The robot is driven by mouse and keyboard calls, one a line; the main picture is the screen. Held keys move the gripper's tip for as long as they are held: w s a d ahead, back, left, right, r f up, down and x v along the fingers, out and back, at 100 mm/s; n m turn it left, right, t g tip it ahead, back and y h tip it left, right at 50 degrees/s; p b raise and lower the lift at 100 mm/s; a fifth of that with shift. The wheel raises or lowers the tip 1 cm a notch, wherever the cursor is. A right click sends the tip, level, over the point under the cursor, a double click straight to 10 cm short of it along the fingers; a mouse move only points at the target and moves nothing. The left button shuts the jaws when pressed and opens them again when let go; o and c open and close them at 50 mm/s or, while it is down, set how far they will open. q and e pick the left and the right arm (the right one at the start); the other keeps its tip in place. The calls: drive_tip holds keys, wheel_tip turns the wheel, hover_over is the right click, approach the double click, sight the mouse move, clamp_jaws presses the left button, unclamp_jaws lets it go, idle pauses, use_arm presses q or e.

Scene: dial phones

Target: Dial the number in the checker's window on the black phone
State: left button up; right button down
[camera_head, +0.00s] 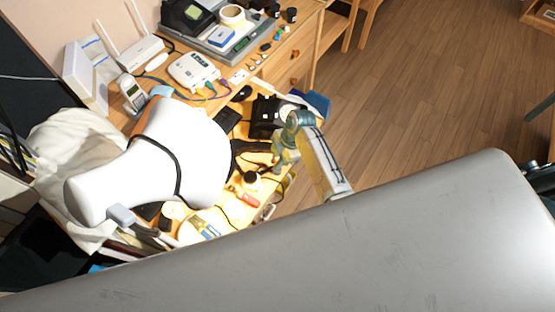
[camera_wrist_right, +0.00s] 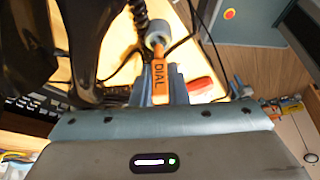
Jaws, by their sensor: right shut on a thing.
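A black phone (camera_head: 264,117) stands near the right edge of the desk in the head view. A dark, blurred shape (camera_wrist_right: 85,35), possibly part of it, fills the upper left of the wrist view. My right gripper (camera_head: 283,155) is close beside the phone on its near side. In the wrist view my right gripper (camera_wrist_right: 162,76) is shut on an orange stick marked DIAL (camera_wrist_right: 159,82), which has a round grey end pointing away. I cannot tell whether that end touches the dial. I cannot tell which device is the checker, and no number is readable. My left gripper is not in view.
A large white rounded body (camera_head: 150,170) with a black cable hides much of the desk. A red-handled tool (camera_head: 246,198) lies nearer. Open wooden floor (camera_head: 420,80) is at right.

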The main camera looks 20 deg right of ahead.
drive_tip(key=shift+f+b, duration=0.85)
drive_tip(key=shift+f, duration=0.4)
drive_tip(key=c, duration=1.3)
unclamp_jaws()
drive_tip(key=shift+c, duration=0.2)
drive_tip(key=shift+r, duration=0.1)
drive_tip(key=b+v, duration=0.1)
drive_tip(key=v, duration=0.9)
drive_tip(key=shift+r+b, duration=0.35)
drive_tip(key=shift+b, duration=0.05)
drive_tip(key=shift+d, duration=0.15)
